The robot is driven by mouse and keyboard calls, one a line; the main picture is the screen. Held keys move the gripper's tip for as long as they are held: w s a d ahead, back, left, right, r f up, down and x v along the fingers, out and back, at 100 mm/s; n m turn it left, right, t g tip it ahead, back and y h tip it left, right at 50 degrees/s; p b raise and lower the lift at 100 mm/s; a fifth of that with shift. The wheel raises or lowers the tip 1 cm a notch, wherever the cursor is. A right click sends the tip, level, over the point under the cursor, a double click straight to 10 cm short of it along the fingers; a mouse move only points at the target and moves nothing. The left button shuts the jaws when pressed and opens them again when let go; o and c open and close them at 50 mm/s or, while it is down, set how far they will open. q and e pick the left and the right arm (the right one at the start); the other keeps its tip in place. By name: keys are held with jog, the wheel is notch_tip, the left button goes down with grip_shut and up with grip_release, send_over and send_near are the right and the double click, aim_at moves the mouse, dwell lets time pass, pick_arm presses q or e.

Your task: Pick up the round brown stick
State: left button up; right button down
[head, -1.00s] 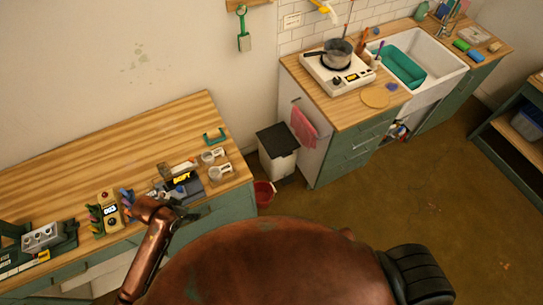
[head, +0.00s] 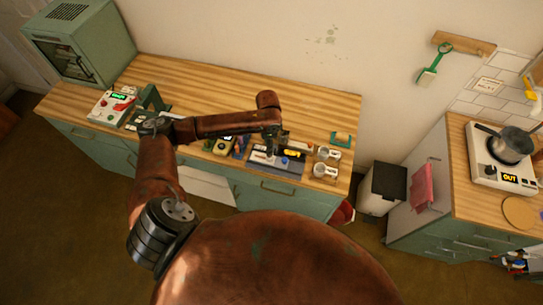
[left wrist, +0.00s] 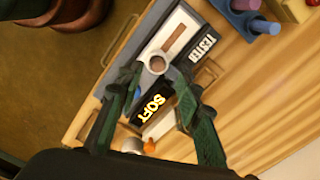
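In the left wrist view, a round brown end with a pale rim (left wrist: 157,64) shows at the tester, between my fingertips in the picture. I cannot tell whether it is the round brown stick seen end-on. A flat brown strip (left wrist: 173,40) lies on the tester's pale plate. The tester (left wrist: 202,46) has a lit display reading SOFT (left wrist: 152,107). My left gripper (left wrist: 157,78) has its green fingers apart, one on each side of the round end; contact is unclear. In the head view my left gripper (head: 271,146) is over the tester (head: 275,166), partly hidden. My right gripper is out of view.
A rack with blue and purple sticks (left wrist: 265,27) is beside the tester. A machine with a green display (head: 112,106) stands further left. The counter's back strip (head: 200,85) is clear.

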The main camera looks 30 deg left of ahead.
pick_arm(q)
jog(key=shift+s+f+p, duration=0.1)
jog(key=shift+f+p, duration=0.4)
jog(key=shift+f, duration=1.9)
jog(key=shift+c, duration=0.6)
grip_shut()
